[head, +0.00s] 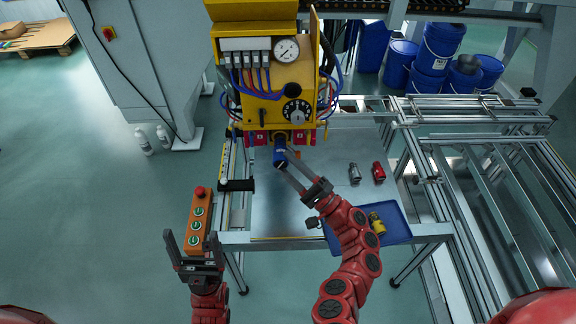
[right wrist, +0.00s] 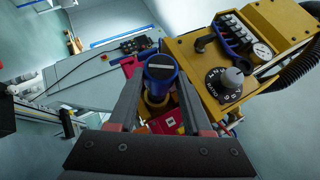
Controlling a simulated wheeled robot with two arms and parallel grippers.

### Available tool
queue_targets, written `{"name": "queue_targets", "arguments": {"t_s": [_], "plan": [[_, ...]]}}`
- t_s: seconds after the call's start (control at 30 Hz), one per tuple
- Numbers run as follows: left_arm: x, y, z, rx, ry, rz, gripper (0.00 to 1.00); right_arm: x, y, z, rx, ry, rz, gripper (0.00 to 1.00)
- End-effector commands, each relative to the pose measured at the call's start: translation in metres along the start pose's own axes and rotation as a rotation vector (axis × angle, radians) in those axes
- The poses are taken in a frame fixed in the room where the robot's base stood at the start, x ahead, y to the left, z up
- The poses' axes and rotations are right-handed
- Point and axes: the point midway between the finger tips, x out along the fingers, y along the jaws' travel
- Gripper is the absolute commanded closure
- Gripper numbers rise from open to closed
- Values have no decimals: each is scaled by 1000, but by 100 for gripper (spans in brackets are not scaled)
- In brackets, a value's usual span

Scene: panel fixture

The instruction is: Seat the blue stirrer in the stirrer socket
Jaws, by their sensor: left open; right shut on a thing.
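The blue stirrer (head: 279,150) is upright or nearly so below the front of the yellow panel (head: 262,103). My right gripper (head: 281,162) is shut on it. In the right wrist view, the stirrer's round blue top with a dark centre (right wrist: 160,68) sits between the fingers (right wrist: 158,92). A yellowish round part (right wrist: 155,104) shows just under it, between red blocks. I cannot tell whether this is the stirrer socket, or whether the stirrer is in it. My left gripper (head: 193,250) is open and empty, in front of the orange button box.
A grey piece (head: 354,174) and a red piece (head: 378,172) stand on the metal table (head: 330,150). A yellow piece (head: 376,222) lies in a blue tray (head: 398,230) at right. The orange button box (head: 198,215) is at left. Hoses and a gauge front the panel.

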Motion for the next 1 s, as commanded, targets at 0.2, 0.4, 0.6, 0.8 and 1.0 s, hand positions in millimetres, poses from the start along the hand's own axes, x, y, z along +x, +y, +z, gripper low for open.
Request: {"name": "queue_targets", "arguments": {"t_s": [0.2,0.4,0.6,0.8,1.0], "plan": [[-1,0,0,0,0,0,16,0,0,0,1,-1,0,100],[-1,0,0,0,0,0,16,0,0,0,1,0,0,100],[-4,0,1,0,0,0,16,0,1,0,1,-1,0,100],[-8,0,1,0,0,0,16,0,0,0,1,-1,-1,100],[-7,0,1,0,0,0,16,0,0,0,1,-1,-1,100]]}}
